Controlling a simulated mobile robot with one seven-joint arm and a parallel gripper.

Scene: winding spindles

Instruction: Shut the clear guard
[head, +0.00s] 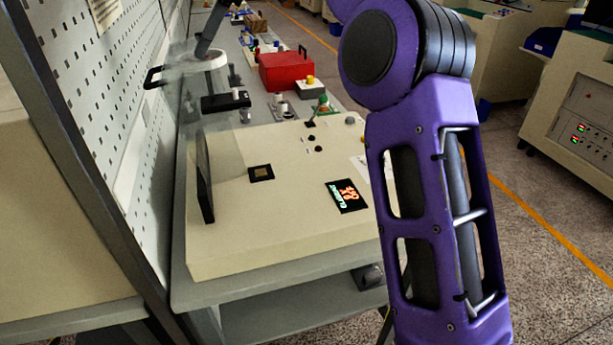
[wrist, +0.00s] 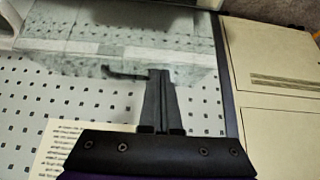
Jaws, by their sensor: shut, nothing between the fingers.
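The clear guard (head: 160,112) is a see-through panel standing raised at the left of the cream winding machine (head: 290,225), beside the pegboard. Its black handle (head: 153,77) sticks out on the left. My gripper (wrist: 160,72) is shut and empty in the wrist view. A dark handle-like bar (wrist: 125,72) shows just left of its fingertips; I cannot tell whether they touch. The pegboard shows behind the fingers, seemingly through the clear panel. In the head view only my purple arm is clear at the right; I cannot make out my gripper there.
A black upright plate (head: 205,180) stands at the machine's left edge. A display (head: 347,196) lies on its top. A red box (head: 287,70) and small parts sit behind. A white ring (head: 205,60) on a dark arm hangs over the bench. The pegboard (head: 105,80) closes the left side.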

